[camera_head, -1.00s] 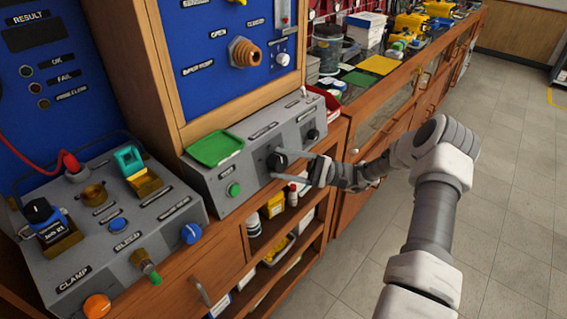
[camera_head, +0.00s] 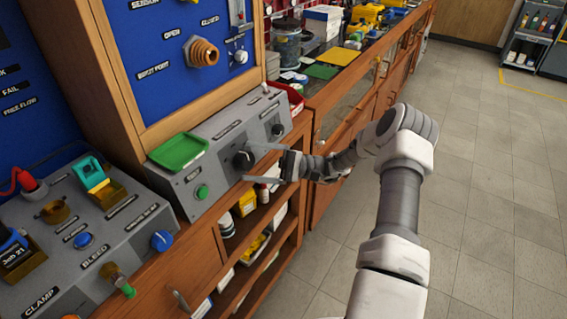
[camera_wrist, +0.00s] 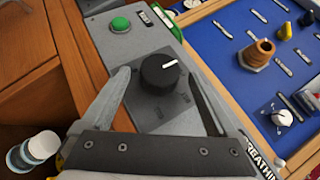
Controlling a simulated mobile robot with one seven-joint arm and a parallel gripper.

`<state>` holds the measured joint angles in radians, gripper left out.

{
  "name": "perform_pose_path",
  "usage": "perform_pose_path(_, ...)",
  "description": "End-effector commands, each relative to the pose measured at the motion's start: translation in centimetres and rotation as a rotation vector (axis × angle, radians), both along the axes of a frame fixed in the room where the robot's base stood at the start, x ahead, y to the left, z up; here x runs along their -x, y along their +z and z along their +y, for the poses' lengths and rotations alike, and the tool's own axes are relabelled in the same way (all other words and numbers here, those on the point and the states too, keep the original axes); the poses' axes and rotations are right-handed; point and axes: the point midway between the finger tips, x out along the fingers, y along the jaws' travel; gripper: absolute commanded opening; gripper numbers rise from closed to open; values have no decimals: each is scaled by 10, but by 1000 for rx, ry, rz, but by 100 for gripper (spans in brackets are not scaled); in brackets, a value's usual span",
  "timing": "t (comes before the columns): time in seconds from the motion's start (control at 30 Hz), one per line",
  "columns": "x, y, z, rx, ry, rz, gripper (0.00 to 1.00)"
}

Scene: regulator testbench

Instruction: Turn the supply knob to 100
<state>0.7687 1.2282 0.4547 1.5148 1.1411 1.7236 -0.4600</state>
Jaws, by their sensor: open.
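A black round knob (camera_head: 243,160) sits on the sloped front of a grey control box (camera_head: 215,185). In the wrist view the knob (camera_wrist: 160,70) has a white pointer line and stands on a dark square plate. Its label cannot be read, so I cannot tell which knob it is or its value. My gripper (camera_head: 255,162) is in front of the box. In the wrist view its two fingers (camera_wrist: 158,88) are spread on either side of the knob, with visible gaps, and do not appear to touch it.
A green button (camera_head: 201,191) is left of the knob, and a smaller black knob (camera_head: 277,130) is to its right. A green tray (camera_head: 178,152) lies on the box. Open shelves with bottles are below. A blue panel with a brass port (camera_head: 202,52) rises behind.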

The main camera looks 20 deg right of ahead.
Motion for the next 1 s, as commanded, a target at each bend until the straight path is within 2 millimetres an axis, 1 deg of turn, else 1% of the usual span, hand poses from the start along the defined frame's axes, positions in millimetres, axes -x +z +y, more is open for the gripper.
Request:
perform_pose_path(0.4, 11, -35, -94, 1, -4, -2, 94)
perform_pose_path(0.5, 14, -43, -113, 0, -3, -2, 94)
perform_pose_path(0.6, 16, -48, -129, 0, -2, -1, 94)
perform_pose_path(0.8, 18, -53, -146, 0, 0, -1, 94)
perform_pose_path(1.0, 18, -54, -150, 1, 0, -1, 94)
